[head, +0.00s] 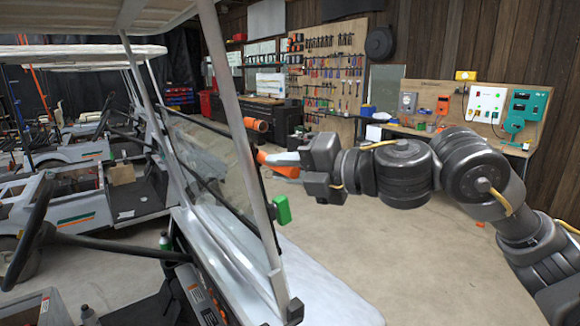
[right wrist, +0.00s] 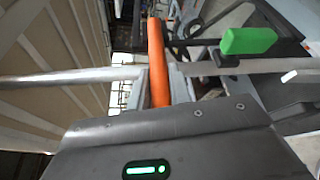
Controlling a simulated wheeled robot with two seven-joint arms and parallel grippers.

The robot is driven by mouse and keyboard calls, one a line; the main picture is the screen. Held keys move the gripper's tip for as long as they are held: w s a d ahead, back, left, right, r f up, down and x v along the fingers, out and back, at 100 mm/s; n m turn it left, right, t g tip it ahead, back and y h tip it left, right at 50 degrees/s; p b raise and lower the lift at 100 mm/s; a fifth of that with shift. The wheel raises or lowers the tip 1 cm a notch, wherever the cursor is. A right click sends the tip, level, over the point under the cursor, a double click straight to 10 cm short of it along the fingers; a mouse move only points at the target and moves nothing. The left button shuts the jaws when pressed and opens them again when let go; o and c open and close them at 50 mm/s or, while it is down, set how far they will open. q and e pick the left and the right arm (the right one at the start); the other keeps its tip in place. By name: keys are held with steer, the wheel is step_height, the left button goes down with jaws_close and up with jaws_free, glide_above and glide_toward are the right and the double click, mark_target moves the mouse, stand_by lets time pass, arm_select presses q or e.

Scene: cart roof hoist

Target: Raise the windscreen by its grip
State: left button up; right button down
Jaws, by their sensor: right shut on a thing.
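The clear windscreen (head: 205,160) sits between the pale roof posts at the front of the near cart. An orange grip (head: 279,170) sticks out beside the near post. My right gripper (head: 284,160) reaches in from the right and is shut on the grip. In the right wrist view, the orange grip (right wrist: 157,62) stands between the two fingers (right wrist: 158,88). A green latch-like part (head: 282,209) is on the near post below the grip, and it also shows in the right wrist view (right wrist: 247,41). My left gripper is out of view.
The cart's roof (head: 75,15) hangs over the upper left, and its steering wheel (head: 28,235) is at the left. More carts stand behind. A workbench with wall boxes (head: 487,103) is at the back right.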

steer(key=shift+s+a, duration=0.1)
steer(key=c, duration=1.6)
jaws_free()
steer(key=o, duration=0.3)
steer(key=shift+s+a, duration=0.1)
steer(key=shift+a, duration=0.05)
steer(key=shift+d, duration=0.25)
steer(key=shift+s+d+b, duration=0.1)
steer(key=shift+d+b, duration=0.25)
steer(key=b+v, duration=0.3)
steer(key=v, duration=0.6)
steer(key=shift+s+d, duration=0.2)
steer(key=shift+s, duration=0.05)
